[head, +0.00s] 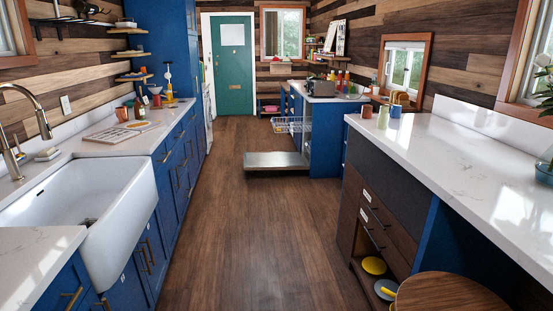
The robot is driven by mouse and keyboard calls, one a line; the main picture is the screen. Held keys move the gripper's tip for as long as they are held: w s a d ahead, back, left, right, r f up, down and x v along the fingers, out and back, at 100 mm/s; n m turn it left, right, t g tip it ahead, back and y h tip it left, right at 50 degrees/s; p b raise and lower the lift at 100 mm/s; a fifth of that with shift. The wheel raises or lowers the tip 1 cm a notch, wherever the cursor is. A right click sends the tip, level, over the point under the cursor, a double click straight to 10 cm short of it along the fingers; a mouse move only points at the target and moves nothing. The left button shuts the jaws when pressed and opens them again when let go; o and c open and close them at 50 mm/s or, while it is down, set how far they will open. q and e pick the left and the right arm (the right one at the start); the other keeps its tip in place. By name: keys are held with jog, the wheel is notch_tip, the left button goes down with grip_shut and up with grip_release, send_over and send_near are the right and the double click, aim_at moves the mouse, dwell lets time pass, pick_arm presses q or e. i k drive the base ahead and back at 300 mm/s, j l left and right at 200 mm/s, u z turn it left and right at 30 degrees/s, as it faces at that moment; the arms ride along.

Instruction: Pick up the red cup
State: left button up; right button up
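A small orange-red cup (122,114) stands on the left counter, beyond the white sink and near the wall. It is small in the picture, and its exact shade is hard to tell. Another small reddish-brown item (367,112), possibly a cup, stands at the far end of the right counter beside a pale green jar (383,118) and a blue container (395,111). Neither of my grippers is in view.
The white sink (95,190) and brass faucet (38,115) are at left. A wood-floored aisle (232,230) runs clear ahead. A low open metal door (275,160) juts from the far island. A round wooden seat (447,292) is at lower right.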

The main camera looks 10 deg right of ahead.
aim_at(366, 109)
jog(key=i, duration=2.5)
jog(key=i+j+z, duration=0.1)
jog(key=i+z, duration=0.3)
jog(key=i+j+z, duration=0.2)
jog(key=i+z, duration=0.15)
jog(key=i, duration=0.15)
jog(key=i+j+z, duration=0.75)
